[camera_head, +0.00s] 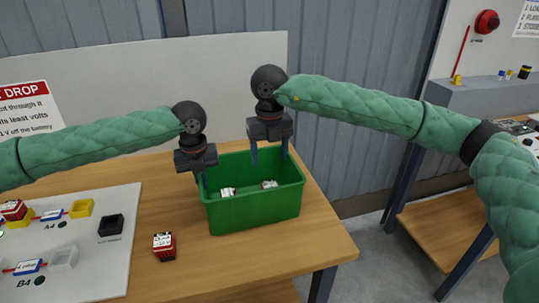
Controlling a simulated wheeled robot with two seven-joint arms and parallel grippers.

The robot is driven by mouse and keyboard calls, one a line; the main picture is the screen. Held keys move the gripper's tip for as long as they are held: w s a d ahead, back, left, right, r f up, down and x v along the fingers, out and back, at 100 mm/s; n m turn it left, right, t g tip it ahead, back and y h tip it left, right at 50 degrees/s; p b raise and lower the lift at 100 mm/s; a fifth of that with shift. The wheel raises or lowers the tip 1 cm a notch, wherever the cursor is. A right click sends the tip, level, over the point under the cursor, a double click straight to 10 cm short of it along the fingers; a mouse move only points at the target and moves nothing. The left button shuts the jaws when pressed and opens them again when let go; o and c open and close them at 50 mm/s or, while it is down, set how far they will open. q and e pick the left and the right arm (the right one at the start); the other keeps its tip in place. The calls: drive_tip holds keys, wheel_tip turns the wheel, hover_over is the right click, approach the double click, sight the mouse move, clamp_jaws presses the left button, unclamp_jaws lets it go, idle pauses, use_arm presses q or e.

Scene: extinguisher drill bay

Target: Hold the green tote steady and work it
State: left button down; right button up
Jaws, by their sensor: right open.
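The green tote (254,213) stands upright on the wooden table near its right end. Two small whitish items with dark and red parts lie inside it, a left one (228,192) and a right one (269,184). My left gripper (203,182) points down at the tote's left rim; its fingers overlap the rim in view, and I cannot tell whether they are shut on it. My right gripper (270,155) is open and empty above the tote's back rim, its two fingers spread apart and pointing down.
A red and white block (164,246) sits on the table (187,279) left of the tote. A light board (96,262) at the left holds a yellow cup (81,208), a black cup (111,225) and small parts. The table's right edge is close to the tote.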

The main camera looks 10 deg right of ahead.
use_arm(q)
drive_tip(key=c, duration=1.6)
unclamp_jaws()
drive_tip(key=shift+o, duration=0.2)
